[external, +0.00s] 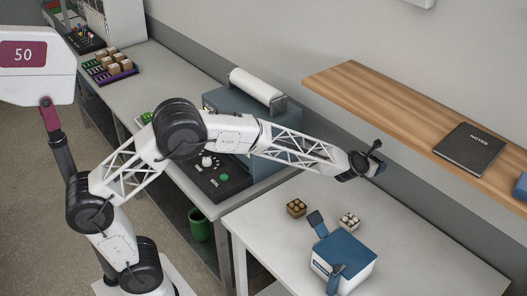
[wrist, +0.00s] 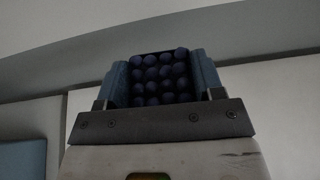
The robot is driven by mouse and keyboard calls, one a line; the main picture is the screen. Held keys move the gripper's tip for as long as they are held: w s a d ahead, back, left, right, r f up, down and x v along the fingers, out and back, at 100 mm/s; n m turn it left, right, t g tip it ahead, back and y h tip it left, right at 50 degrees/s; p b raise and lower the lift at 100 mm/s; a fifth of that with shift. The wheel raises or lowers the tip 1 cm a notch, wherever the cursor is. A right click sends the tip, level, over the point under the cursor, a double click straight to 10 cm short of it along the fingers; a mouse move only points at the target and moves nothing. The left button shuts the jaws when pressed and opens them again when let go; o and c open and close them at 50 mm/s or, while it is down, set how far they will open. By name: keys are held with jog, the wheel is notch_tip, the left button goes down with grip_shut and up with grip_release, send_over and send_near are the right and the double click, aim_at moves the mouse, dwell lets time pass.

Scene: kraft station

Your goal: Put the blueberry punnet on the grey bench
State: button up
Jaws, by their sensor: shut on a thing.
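The blueberry punnet (wrist: 160,78) is a dark tray of round blue-purple berries. In the wrist view it sits between the two blue fingers of my gripper (external: 374,162), which is shut on it. In the external view my gripper is raised over the pale table at the right; the punnet there is too small and dark to make out clearly. The long grey bench (external: 157,73) runs along the wall at the left and back, apart from the gripper.
A wooden shelf (external: 400,97) with a black notebook (external: 471,150) is behind. A blue-grey machine (external: 285,122) and purple tray (external: 112,73) stand on the bench.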

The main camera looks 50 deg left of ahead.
jog(key=s+a+r, duration=0.1)
jog(key=s+a, duration=0.1)
jog(key=a, duration=1)
jog(key=s+a, duration=0.2)
jog(key=a, duration=1)
jog(key=shift+a+r, duration=0.15)
jog(key=shift+r, duration=0.25)
jog(key=shift+w, duration=0.1)
jog(key=s+d+n+y, duration=0.1)
jog(key=d+n+y, duration=0.2)
jog(key=d, duration=2.7)
jog(key=s+d+f+y, duration=0.1)
jog(key=s+d, duration=0.4)
jog(key=d, duration=0.3)
jog(key=s+d+f+n+y, duration=0.1)
jog(key=s+d, duration=0.4)
jog(key=d, duration=0.3)
jog(key=s+d+f+n+g, duration=0.1)
jog(key=s+d+f, duration=0.1)
jog(key=s+d, duration=0.3)
jog(key=d, duration=0.4)
jog(key=shift+s+y, duration=0.2)
jog(key=shift+y, duration=0.2)
jog(key=shift+f, duration=0.15)
jog(key=shift+f, duration=3.05)
